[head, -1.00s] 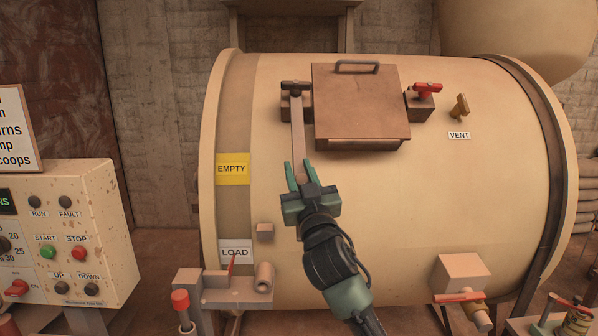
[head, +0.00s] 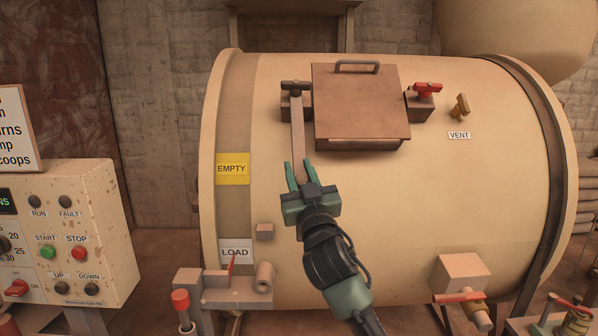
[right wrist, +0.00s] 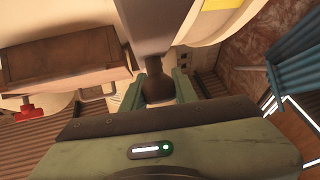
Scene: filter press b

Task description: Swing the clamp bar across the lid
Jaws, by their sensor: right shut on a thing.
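The clamp bar (head: 298,130) is a grey bar hanging down from a dark pivot at the left edge of the lid. It lies beside the lid, not across it. The brown square lid (head: 360,98) with a grey handle is closed on top of the cream drum. My right gripper (head: 303,180) is shut on the lower end of the clamp bar. In the right wrist view the bar (right wrist: 150,35) runs down to a dark knob between my fingers (right wrist: 157,88), and the lid (right wrist: 65,62) is at the left. My left gripper is not in view.
A red-handled catch (head: 426,90) sits on a block right of the lid, with a brass vent valve (head: 460,106) beyond it. A control panel (head: 75,235) stands at the left. A small block (head: 265,231) sticks out of the drum below left of my right gripper.

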